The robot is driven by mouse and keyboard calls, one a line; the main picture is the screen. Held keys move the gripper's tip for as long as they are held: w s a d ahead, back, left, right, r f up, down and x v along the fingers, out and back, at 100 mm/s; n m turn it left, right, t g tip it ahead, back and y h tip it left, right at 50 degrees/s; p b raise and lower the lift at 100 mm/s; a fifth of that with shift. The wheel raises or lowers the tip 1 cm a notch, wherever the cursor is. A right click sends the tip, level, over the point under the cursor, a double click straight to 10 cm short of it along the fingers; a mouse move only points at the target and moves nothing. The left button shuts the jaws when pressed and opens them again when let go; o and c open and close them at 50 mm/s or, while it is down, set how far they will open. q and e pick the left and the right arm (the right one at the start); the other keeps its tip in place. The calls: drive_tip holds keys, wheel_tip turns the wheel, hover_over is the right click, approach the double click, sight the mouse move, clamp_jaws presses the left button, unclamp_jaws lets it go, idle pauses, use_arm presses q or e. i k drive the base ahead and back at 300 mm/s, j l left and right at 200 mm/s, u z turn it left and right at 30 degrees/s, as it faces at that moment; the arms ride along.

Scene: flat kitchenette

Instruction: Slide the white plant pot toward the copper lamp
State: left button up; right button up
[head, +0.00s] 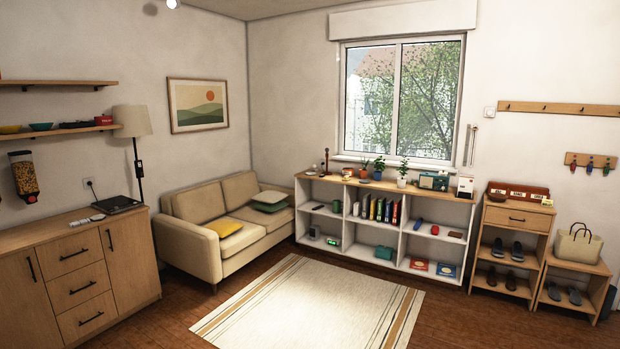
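A white plant pot (401,183) with a green plant stands on the wooden top of the low white shelf unit under the window. A slim reddish-brown upright item (326,163), which looks like the copper lamp, stands near the left end of the same top. Between them are a small orange pot (363,173) and another potted plant (378,175). Neither of my grippers shows in the head view.
The white shelf unit (345,232) holds books and small items. A teal radio (433,181) stands right of the white pot. A beige sofa (225,220) is left of the unit. A striped rug (310,305) lies on open floor in front.

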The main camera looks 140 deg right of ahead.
sight(401, 181)
drive_tip(key=z, duration=5)
